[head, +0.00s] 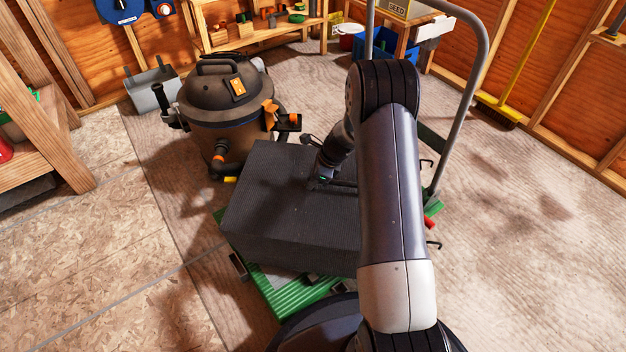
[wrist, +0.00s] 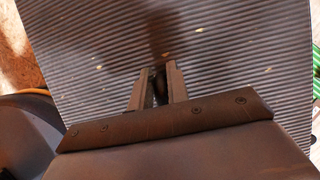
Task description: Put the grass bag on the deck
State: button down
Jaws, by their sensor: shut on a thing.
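The grass bag (head: 275,215) is a large dark grey ribbed box. In the head view it lies over the green deck (head: 292,296), whose edges show at the front and left. I cannot tell whether the bag's underside touches the deck. My gripper (head: 321,181) is at the bag's top, shut on what looks like its handle. In the wrist view my gripper's fingers (wrist: 160,82) are close together over the bag's ribbed face (wrist: 215,50). A green strip of the deck (wrist: 316,75) shows at the right edge. My arm hides the bag's right side.
A shop vacuum (head: 222,105) stands close behind the bag on the left. The deck's grey push handle (head: 470,95) rises behind my arm. A grey bin (head: 153,90), wooden shelves (head: 265,32) and a yellow broom (head: 520,60) line the walls. The floor at right is clear.

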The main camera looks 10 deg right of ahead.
jog(key=c, duration=1.4)
grip_release()
jog(key=shift+o, duration=0.2)
jog(key=p+v, duration=0.4)
jog(key=v, duration=0.8)
